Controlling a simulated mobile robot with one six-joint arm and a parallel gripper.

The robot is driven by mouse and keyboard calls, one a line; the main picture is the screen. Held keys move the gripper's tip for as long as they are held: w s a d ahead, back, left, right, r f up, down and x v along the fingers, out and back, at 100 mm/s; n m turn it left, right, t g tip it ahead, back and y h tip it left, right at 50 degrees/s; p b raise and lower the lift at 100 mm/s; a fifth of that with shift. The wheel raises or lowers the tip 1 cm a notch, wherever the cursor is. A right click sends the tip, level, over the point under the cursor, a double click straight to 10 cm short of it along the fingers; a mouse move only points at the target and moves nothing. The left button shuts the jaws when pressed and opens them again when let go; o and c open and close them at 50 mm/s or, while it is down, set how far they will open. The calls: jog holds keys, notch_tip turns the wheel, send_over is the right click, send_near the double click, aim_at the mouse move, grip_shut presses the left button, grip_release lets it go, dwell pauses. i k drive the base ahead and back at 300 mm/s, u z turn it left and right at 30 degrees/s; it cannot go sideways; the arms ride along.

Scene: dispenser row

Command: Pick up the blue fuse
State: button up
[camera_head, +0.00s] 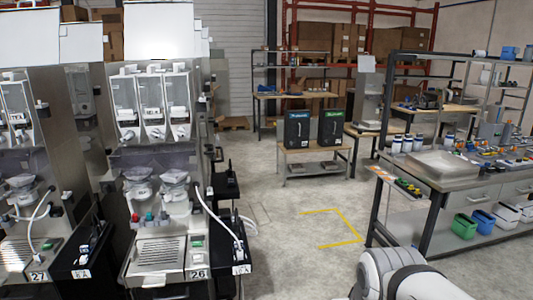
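I cannot single out a blue fuse for sure. Small coloured parts (408,187), some yellow and green, lie at the near left end of the workbench (440,184) on the right. More small parts, a few of them blue, lie farther back on the same bench, too small to name. A tiny blue spot also shows on the black side tray (82,262) between the two dispensers at left. A white rounded part of my arm shows at the bottom right, but my gripper is not in view.
Dispensers 27 (38,275) and 26 (198,273) stand at left. A green bin (464,226) and a blue bin (483,221) sit on the bench's lower shelf. Two black boxes stand on a small table (315,150). The floor (290,215) between is clear, with yellow marking.

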aim_at(239, 246)
jog(key=u, duration=0.35)
jog(key=i, duration=1)
jog(key=u, duration=1.75)
jog(key=k, duration=0.9)
jog(key=z, duration=0.65)
jog(key=i, duration=0.15)
jog(key=u, duration=0.1)
